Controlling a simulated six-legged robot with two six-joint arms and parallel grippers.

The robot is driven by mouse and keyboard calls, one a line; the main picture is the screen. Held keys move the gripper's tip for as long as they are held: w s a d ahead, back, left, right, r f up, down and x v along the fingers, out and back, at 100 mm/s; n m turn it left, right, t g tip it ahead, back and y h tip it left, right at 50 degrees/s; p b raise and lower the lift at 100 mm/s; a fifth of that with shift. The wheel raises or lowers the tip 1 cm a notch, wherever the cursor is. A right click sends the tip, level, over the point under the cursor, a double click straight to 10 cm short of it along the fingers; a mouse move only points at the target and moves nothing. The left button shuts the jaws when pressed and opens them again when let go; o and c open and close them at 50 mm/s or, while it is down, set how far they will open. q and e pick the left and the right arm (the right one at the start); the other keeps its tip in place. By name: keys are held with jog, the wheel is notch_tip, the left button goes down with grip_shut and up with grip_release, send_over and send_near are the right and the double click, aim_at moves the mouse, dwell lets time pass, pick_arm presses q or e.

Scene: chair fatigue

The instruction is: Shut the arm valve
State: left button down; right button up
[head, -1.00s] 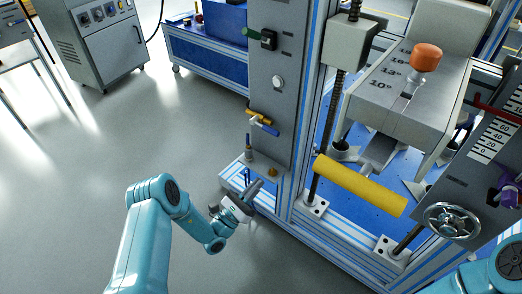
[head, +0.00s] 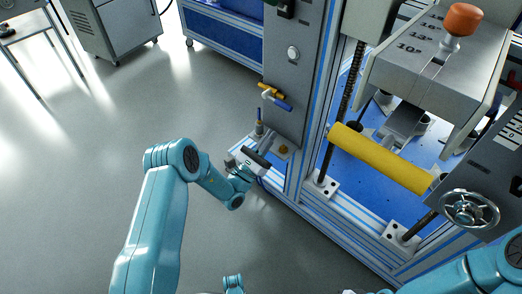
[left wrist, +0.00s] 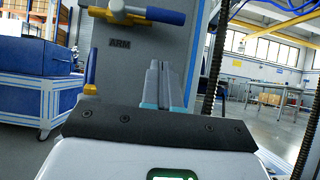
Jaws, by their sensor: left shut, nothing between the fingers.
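The arm valve (head: 274,97) is on the grey panel (head: 284,70), with a yellow part and a blue lever that sticks out to the lower right. In the left wrist view the blue lever (left wrist: 166,15) lies nearly level at the top, above the printed word ARM (left wrist: 120,44). My left gripper (head: 263,161) is below the valve in the head view, apart from it. Its fingers (left wrist: 162,84) are together and empty in the left wrist view, below and near the lever. My right gripper is out of view; only part of that arm shows at lower right.
A yellow roller (head: 380,158), a handwheel (head: 469,208) and a seat test rig are to the right. The floor (head: 90,180) at left is clear.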

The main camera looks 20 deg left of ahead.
aim_at(278, 102)
pick_arm(q)
jog(key=w+d+r+b, duration=0.1)
jog(key=w+r, duration=0.2)
jog(key=r, duration=0.2)
jog(key=shift+r, duration=0.35)
jog(key=shift+w, duration=0.1)
